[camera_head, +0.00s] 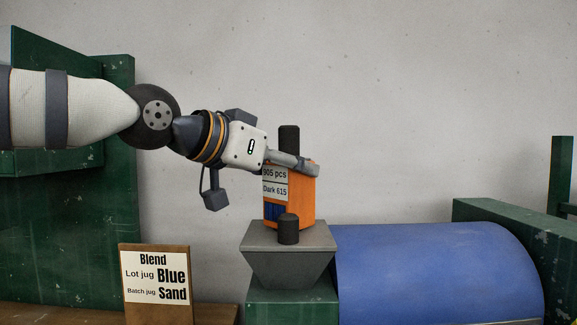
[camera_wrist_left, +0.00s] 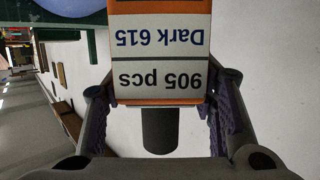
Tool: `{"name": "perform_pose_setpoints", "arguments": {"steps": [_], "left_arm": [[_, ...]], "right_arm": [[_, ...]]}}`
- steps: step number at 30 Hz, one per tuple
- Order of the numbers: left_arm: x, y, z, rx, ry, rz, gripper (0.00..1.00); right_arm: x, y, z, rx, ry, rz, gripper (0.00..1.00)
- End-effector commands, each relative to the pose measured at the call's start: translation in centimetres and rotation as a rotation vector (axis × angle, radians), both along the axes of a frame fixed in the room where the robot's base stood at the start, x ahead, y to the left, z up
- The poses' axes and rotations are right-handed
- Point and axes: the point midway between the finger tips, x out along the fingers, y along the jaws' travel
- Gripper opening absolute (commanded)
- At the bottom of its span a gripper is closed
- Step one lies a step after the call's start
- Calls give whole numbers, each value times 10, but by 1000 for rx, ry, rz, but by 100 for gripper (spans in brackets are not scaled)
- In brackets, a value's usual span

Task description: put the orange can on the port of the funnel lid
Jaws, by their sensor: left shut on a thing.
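The orange can (camera_head: 303,203) is a boxy upright container labelled "905 pcs" and "Dark 615". My left gripper (camera_head: 296,166) is shut on it near its top. In the left wrist view, the can's label (camera_wrist_left: 160,45) appears upside down between the two fingers (camera_wrist_left: 160,95). A dark cylinder (camera_head: 289,138) shows above the can's top. The grey funnel lid (camera_head: 288,263) is below the can, and a short dark cylinder (camera_head: 288,229) stands at its top, in front of the can's lower part. I cannot tell whether the can touches the lid.
The funnel sits on a green block (camera_head: 290,308) beside a large blue drum (camera_head: 430,275). A sign (camera_head: 155,278) reading "Blend, Lot jug Blue, Batch jug Sand" stands at lower left. Green panels (camera_head: 65,235) rise behind my left arm; the wall area above is clear.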

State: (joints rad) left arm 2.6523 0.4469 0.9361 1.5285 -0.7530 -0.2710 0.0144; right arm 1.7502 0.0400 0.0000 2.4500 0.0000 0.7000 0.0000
Motion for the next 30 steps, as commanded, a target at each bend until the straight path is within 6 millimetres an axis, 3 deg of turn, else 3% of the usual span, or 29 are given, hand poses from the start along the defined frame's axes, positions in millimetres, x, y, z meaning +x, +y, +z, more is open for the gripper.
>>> {"name": "perform_pose_setpoints", "arguments": {"steps": [2, 3, 5, 17, 30], "left_arm": [[0, 0, -1, -1, -3, 0, 3], [0, 0, -3, 1, 1, 0, 56], [0, 0, -3, 1, 1, 0, 69], [-2, 3, 2, 0, 1, 0, 71], [-69, 69, 31, -1, -1, 0, 71]], "right_arm": [[0, 0, 0, 0, 0, 0, 40], [0, 0, 0, 0, 0, 0, 40], [0, 0, 0, 0, 0, 0, 40], [-1, 0, -1, 0, 2, 0, 40], [-1, 0, -1, 0, 2, 0, 40]]}}
